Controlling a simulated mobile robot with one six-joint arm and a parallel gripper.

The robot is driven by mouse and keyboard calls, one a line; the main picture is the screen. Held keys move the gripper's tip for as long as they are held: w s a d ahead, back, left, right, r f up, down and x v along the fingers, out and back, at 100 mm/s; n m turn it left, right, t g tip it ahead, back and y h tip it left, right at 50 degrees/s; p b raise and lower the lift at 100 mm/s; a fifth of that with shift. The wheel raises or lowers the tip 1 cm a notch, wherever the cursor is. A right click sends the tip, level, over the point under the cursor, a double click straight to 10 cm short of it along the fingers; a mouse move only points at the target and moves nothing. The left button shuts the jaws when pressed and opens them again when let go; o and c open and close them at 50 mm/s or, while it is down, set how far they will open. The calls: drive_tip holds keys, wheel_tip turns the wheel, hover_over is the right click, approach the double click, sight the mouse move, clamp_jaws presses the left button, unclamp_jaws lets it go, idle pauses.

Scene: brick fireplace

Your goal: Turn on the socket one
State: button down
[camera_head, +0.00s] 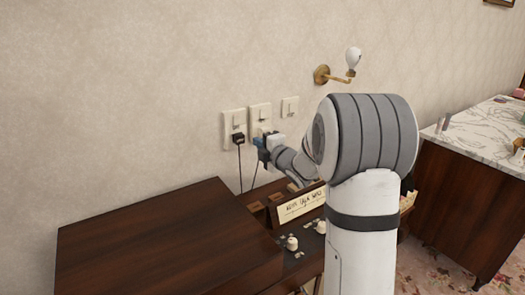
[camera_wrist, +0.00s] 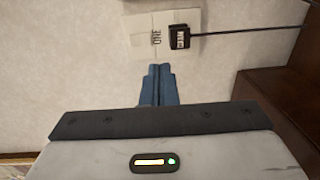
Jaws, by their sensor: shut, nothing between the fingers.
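In the wrist view, a cream wall plate (camera_wrist: 162,18) carries the label "ONE", turned sideways. A black plug (camera_wrist: 180,38) sits in it, and its cord runs right. My gripper (camera_wrist: 160,70) is shut and empty, its blue fingertips just below the plate in the picture; contact with the wall cannot be told. In the head view, my gripper (camera_head: 262,141) is at the wall, partly covering the lower part of the middle switch plate (camera_head: 260,112). The left plate (camera_head: 233,120) also holds a black plug (camera_head: 238,139). Which one bears the label cannot be told there.
A third switch plate (camera_head: 289,107) is to the right, below a brass wall lamp (camera_head: 337,73). A dark wooden cabinet (camera_head: 165,240) and a panel with knobs and a paper label (camera_head: 299,205) stand below. A marble-topped cabinet (camera_head: 470,135) is at the right.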

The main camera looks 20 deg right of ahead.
drive_tip(key=shift+f+v, duration=0.2)
drive_tip(key=shift+v, duration=0.8)
drive_tip(key=s+d+r+m+g+h+p, duration=0.1)
drive_tip(key=s+r+m+g+h+p, duration=0.15)
drive_tip(key=s+m, duration=0.35)
drive_tip(key=s+r+m+g+h+p, duration=0.1)
drive_tip(key=s+m+g+h+p, duration=0.25)
drive_tip(key=s+m, duration=0.25)
drive_tip(key=s+a+m+g+p, duration=0.1)
drive_tip(key=s+a+m+g, duration=0.2)
drive_tip(key=s, duration=1)
drive_tip(key=s+a+f+m+g+p, duration=0.1)
drive_tip(key=s+m+g, duration=0.3)
drive_tip(key=s, duration=0.9)
drive_tip(key=a+m+p, duration=0.1)
drive_tip(key=m, duration=0.1)
drive_tip(key=shift+a+m+g+y, duration=0.3)
drive_tip(key=shift+a+g, duration=0.1)
